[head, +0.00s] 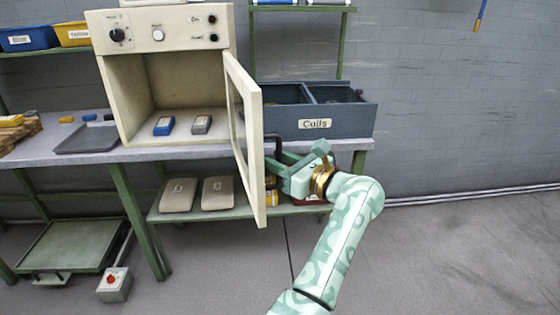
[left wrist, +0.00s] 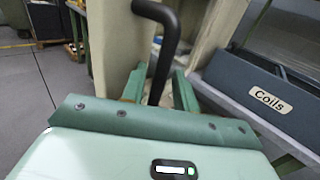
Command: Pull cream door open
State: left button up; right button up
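The cream door (head: 247,130) of the cream cabinet (head: 125,95) stands wide open, swung out towards me on its right side. Its black handle (head: 274,146) is on the door's outer face, and it also shows in the left wrist view (left wrist: 170,35). My left gripper (head: 287,168) is at the handle, to the right of the door. In the left wrist view its two green fingers (left wrist: 159,92) stand apart on either side of the handle's lower part, with small gaps showing. The fingertips are partly hidden. My right gripper is in neither view.
A blue-grey bin labelled Coils (head: 345,122) stands on the bench right behind my left gripper. A blue box (head: 164,126) and a grey box (head: 202,125) are inside the cabinet. Two beige pads (head: 178,195) lie on the lower shelf. The floor at right is clear.

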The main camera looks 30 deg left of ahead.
pick_arm(q)
jog(key=p+v, duration=0.2)
jog(key=v, duration=1.4)
jog(key=shift+d+p, duration=0.2)
jog(key=shift+p, duration=0.1)
